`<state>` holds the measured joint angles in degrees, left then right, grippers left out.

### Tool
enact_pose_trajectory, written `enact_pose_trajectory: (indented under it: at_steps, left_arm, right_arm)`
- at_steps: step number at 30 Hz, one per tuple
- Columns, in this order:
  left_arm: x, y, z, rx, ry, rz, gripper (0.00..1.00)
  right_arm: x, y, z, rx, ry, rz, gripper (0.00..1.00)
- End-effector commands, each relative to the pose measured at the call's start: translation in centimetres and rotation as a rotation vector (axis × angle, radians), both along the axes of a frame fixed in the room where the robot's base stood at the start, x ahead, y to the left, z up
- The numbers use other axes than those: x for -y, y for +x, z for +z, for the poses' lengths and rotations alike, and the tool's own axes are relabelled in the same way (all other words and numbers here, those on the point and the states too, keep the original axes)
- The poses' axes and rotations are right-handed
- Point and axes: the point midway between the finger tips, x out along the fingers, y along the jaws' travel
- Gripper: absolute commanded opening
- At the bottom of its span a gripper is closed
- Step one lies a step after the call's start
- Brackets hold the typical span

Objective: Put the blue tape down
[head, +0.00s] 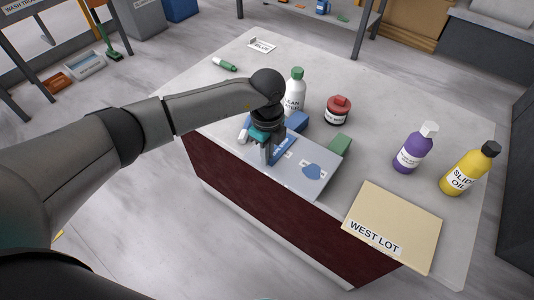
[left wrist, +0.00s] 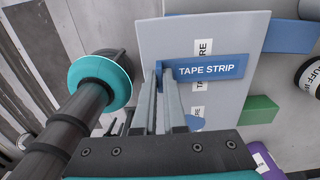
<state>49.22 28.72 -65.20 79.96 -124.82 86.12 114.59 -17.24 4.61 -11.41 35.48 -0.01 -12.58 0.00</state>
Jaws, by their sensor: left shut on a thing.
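The blue tape (left wrist: 215,68) is a flat strip with a white "TAPE STRIP" label, and it also shows in the head view (head: 284,146). My left gripper (head: 267,160) is shut on its left end, as the left wrist view (left wrist: 166,78) shows. The strip lies over a pale grey panel (head: 293,182), across a white label strip on it. I cannot tell whether the tape touches the panel. The panel carries a blue blob shape (head: 313,171) and sits at the slab's front edge. My right gripper is not in view.
A blue block (head: 298,121) and a green block (head: 340,145) border the panel. Behind stand a white bottle (head: 294,96) and a red jar (head: 338,111). Purple (head: 412,153) and yellow (head: 465,174) bottles and a "WEST LOT" board (head: 397,220) are right. The slab's back left is mostly clear.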

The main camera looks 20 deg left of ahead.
Motion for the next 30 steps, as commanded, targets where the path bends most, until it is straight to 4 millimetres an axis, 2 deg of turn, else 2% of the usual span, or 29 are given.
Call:
enact_pose_trajectory:
  at_steps: [3, 4, 11, 19, 22, 26, 30]
  left_arm:
    - [0.0, 0.0, -0.4, -0.001, 0.0, 0.0, 0.0]
    - [0.0, 0.0, -0.3, 0.0, 0.0, 0.0, 0.12]
    - [0.0, 0.0, -0.3, 0.0, 0.0, 0.0, 0.38]
    - [0.0, 0.0, -0.2, 0.0, 0.0, 0.0, 0.38]
    - [0.0, 0.1, 0.6, 0.002, -0.001, 0.0, 0.38]
    - [0.0, 0.1, 2.8, 0.004, 0.0, 0.0, 0.38]
    - [0.0, 0.1, 6.0, 0.005, -0.001, -0.001, 0.38]
  right_arm:
    - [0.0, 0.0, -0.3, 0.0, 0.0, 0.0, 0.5]
    - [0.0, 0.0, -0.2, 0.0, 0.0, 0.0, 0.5]
    - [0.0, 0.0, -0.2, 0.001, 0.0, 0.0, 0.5]
    - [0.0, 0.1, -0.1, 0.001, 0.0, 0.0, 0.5]
    - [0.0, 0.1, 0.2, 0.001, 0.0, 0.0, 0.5]
    - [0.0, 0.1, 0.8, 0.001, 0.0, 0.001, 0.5]
    - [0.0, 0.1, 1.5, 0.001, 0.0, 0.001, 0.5]
